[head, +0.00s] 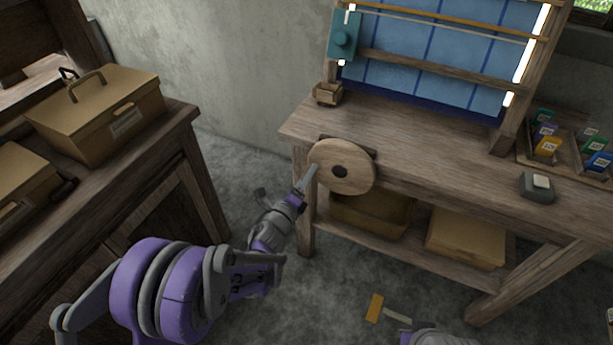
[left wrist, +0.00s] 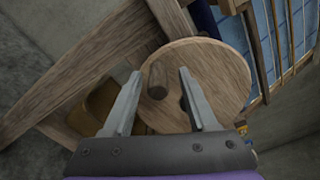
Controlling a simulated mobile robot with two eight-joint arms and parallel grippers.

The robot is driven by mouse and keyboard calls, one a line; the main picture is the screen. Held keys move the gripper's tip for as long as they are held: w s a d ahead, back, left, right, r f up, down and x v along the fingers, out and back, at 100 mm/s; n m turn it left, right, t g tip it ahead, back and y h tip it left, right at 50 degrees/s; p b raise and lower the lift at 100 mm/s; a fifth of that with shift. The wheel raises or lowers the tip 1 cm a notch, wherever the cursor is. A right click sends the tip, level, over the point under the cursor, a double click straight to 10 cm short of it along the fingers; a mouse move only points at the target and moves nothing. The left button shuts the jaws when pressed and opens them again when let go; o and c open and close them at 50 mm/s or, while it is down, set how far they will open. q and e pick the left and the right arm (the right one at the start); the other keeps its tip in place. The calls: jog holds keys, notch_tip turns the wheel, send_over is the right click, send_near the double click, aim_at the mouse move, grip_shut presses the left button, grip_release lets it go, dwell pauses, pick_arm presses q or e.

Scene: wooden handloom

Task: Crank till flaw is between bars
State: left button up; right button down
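The round wooden crank wheel (head: 347,170) is on the front left of the loom table; it also shows in the left wrist view (left wrist: 225,80). Its short peg handle (left wrist: 158,80) lies between the fingertips of my left gripper (left wrist: 159,75), which is open with a gap on both sides. In the head view, my left gripper (head: 309,178) is at the wheel's left edge. The blue cloth (head: 405,83) with dark grid lines hangs in the frame, crossed by wooden bars, including a lower bar (head: 440,69). I cannot make out a flaw on it.
A cabinet with a lidded box (head: 100,115) stands left.

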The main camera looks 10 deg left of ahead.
pick_arm(q)
jog(key=v, duration=1)
jog(key=shift+s+a, duration=0.15)
jog(key=shift+s, duration=0.25)
